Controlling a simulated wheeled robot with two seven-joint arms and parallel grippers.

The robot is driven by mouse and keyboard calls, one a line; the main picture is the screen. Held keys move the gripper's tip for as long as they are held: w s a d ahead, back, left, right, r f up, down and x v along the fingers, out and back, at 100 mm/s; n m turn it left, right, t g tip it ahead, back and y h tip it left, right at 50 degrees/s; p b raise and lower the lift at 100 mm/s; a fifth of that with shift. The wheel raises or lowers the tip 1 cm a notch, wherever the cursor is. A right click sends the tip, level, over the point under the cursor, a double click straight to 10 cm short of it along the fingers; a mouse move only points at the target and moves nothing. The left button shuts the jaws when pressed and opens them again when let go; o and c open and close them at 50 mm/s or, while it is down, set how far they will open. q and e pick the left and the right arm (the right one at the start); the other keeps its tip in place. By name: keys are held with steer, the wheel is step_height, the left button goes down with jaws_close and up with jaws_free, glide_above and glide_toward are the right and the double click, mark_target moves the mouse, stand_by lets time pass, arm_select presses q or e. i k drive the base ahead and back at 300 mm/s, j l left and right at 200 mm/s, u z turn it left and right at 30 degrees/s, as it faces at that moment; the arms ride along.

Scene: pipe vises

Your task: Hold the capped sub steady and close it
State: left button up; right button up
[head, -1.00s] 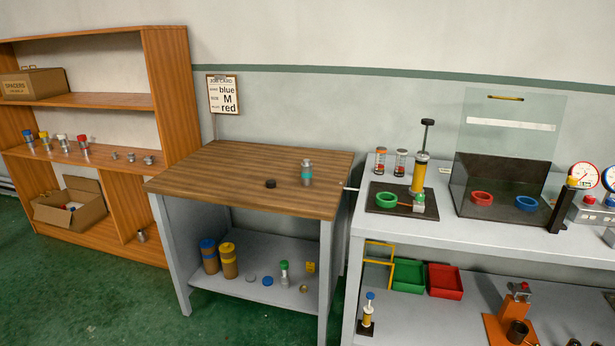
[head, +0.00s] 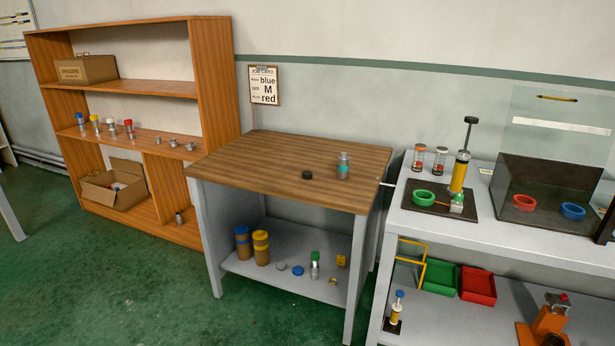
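A small grey metal cylinder with a teal band (head: 343,166) stands upright on the wooden table top, towards its right side; it may be the sub, but I cannot tell if it is capped. A short black round piece (head: 307,175) lies on the table just left of it, apart from it. Neither of my grippers shows in the head view.
The wooden table (head: 260,155) is otherwise clear on top, with jars and small parts on its lower shelf. A grey bench (head: 410,230) with a yellow pump (head: 459,172) stands right. An orange-brown shelf (head: 215,90) stands left. A job card (head: 264,85) hangs behind. Green floor is free in front.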

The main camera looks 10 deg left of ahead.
mark_target(343, 168)
steer(key=i+j+z, duration=0.15)
steer(key=i+j, duration=0.2)
steer(key=i, duration=0.35)
steer(key=i+j+z, duration=0.15)
steer(key=i+j, duration=0.25)
steer(key=i, duration=0.3)
steer(key=i+j+z, duration=0.15)
steer(key=i+j, duration=0.35)
steer(key=i, duration=0.15)
